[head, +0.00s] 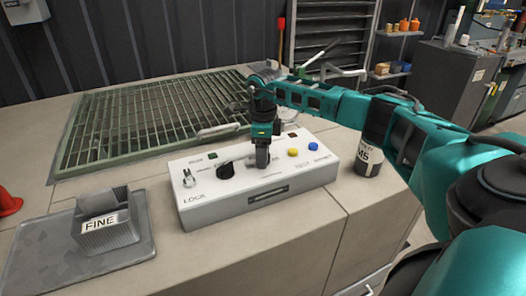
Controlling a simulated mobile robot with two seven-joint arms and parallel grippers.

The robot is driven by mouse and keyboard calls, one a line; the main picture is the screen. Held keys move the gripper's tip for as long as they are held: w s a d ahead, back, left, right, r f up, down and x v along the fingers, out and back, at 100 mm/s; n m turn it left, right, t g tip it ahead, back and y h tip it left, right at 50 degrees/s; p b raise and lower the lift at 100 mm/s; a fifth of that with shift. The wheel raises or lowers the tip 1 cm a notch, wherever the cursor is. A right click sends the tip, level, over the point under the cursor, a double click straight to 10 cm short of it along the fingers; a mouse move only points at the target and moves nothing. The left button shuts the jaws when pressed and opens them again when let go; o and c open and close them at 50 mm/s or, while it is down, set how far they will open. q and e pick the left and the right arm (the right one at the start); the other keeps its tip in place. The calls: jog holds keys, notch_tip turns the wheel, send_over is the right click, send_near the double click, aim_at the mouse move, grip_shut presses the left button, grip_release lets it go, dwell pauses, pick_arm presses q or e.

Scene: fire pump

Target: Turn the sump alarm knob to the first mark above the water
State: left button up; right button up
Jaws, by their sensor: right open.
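A white control box (205,205) sits on the pale counter. A black knob (226,169) shows on its top, left of my right gripper. A small toggle or key switch (188,178) is at the box's left end. My right gripper (262,163) points down over the middle of the box top, right of the black knob. It is open, and it hides what lies directly under it. The printed marks are too small to read, and I cannot tell which control is the sump alarm knob. I see no water or water level. My left gripper is out of view.
Yellow (292,153) and blue (313,146) buttons are on the box's right part. A dark can (369,155) stands right of it. A green grating (130,128) lies behind. A bin labelled FINE (105,236) stands on a grey tray (40,256) at left.

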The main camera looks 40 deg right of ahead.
notch_tip(320, 180, up, 13)
dwell(0.6)
dwell(0.4)
